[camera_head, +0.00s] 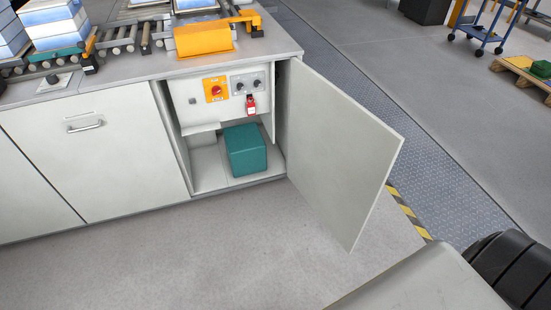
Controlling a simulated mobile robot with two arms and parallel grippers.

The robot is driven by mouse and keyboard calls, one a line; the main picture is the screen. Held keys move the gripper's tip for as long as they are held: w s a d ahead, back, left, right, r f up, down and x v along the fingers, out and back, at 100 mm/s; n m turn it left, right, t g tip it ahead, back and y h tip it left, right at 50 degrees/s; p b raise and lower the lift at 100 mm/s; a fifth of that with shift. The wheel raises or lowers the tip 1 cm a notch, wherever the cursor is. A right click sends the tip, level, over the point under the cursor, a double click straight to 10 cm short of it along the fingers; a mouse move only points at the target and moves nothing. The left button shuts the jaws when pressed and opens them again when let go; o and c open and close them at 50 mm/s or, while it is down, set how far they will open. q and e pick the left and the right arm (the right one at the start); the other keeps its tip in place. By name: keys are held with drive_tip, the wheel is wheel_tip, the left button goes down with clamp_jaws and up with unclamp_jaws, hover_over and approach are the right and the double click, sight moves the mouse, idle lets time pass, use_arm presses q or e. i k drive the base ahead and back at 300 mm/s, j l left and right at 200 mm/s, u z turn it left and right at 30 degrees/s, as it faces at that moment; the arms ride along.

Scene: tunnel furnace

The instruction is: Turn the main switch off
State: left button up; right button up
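The main switch (215,90), a red knob on a yellow plate, sits on a light control panel (185,88) inside an open cabinet. The knob's exact position is too small to read. A red padlock-like item (251,105) hangs to its right, below a small grey plate with two dark knobs (248,82). The cabinet door (335,150) stands wide open toward the right. Neither of my grippers is in view; a pale link and a dark ribbed part at the lower right appear to be mine.
A teal box (245,150) stands on the cabinet floor under the panel. A closed cabinet front with a handle (84,126) is on the left. A roller conveyor (125,37) runs on top. The open door blocks the right side. The floor in front (200,250) is clear.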

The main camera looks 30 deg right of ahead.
sight(216, 91)
drive_tip(key=l+u, duration=0.35)
drive_tip(key=l, duration=0.6)
drive_tip(key=l+u, duration=0.35)
drive_tip(key=l, duration=0.6)
drive_tip(key=k+l, duration=0.1)
drive_tip(key=l, duration=2.45)
drive_tip(key=k, duration=0.05)
